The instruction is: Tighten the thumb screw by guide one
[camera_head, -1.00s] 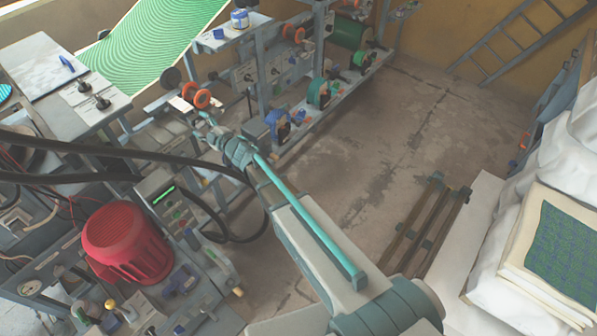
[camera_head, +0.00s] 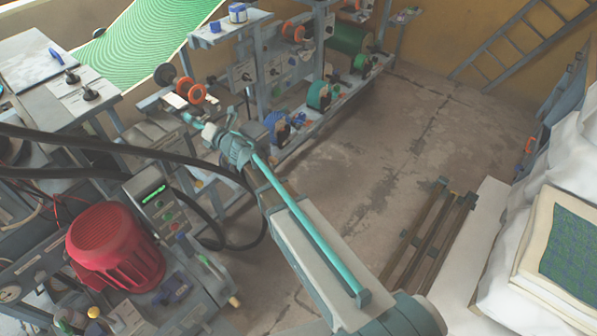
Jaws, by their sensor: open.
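My gripper (camera_head: 188,119) is at the end of my arm, left of the picture's middle, with its teal fingertips pointing up and left. It is open, and I see nothing held in it. It is just below the orange ring-shaped parts (camera_head: 197,93) on the press frame, apart from them in the picture. I cannot make out the thumb screw or which part is guide one; labels are too small to read, and my gripper and arm cover part of that area.
Black hoses (camera_head: 95,180) run close behind my arm. A rack with coloured reels (camera_head: 319,95) stands to the right.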

